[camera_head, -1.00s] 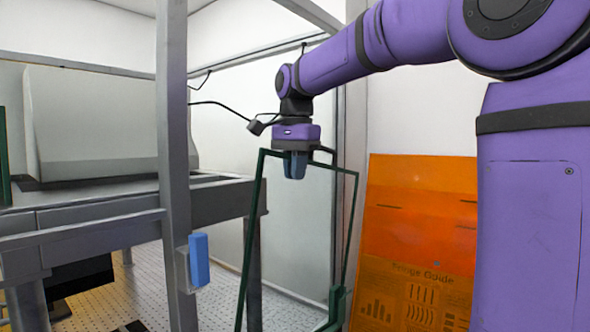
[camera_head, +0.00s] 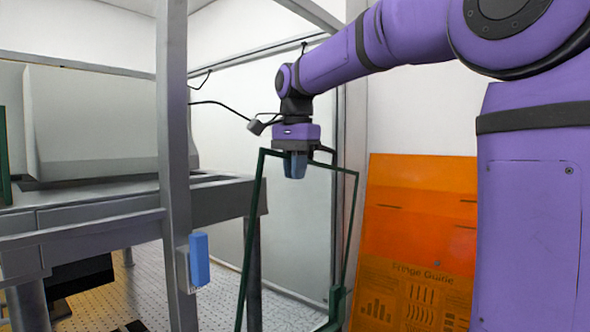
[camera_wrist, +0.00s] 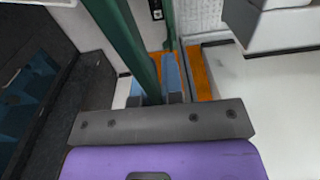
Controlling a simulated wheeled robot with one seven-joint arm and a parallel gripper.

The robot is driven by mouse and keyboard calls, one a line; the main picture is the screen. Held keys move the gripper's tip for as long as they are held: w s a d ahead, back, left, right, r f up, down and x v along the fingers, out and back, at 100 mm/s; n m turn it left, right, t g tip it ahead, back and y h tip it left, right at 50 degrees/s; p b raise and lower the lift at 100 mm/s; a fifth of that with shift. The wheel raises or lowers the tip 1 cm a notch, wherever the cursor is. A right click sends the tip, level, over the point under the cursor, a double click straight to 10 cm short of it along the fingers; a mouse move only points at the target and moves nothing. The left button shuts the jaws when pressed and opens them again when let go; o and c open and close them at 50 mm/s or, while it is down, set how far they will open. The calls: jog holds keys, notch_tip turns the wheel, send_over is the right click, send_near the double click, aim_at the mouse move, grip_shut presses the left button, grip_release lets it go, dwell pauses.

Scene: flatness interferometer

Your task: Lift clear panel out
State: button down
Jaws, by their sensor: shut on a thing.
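The clear panel (camera_head: 252,220) has a thin dark green frame and stands upright, slightly tilted, in the middle of the head view. Its lower end runs out of the picture at the bottom. My gripper (camera_head: 295,165) points straight down at the panel's top edge, with its blue fingers shut on that edge. In the wrist view, a green frame bar (camera_wrist: 127,42) runs up to the blue fingers of my gripper (camera_wrist: 160,82). The exact contact between fingers and frame is partly hidden.
A grey post (camera_head: 174,120) with a blue block (camera_head: 199,260) stands left of the panel. A grey bench frame (camera_head: 90,225) lies further left. An orange board (camera_head: 415,215) with printed charts leans against the wall at right. A perforated floor shows below.

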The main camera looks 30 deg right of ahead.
jog(key=shift+r, duration=0.25)
dwell(0.4)
notch_tip(320, 180, up, 13)
dwell(3.1)
jog(key=shift+s, duration=0.1)
dwell(0.3)
jog(key=s+d+r, duration=0.1)
jog(key=s+d, duration=0.3)
jog(key=s, duration=0.7)
jog(key=shift+r, duration=0.4)
dwell(1.4)
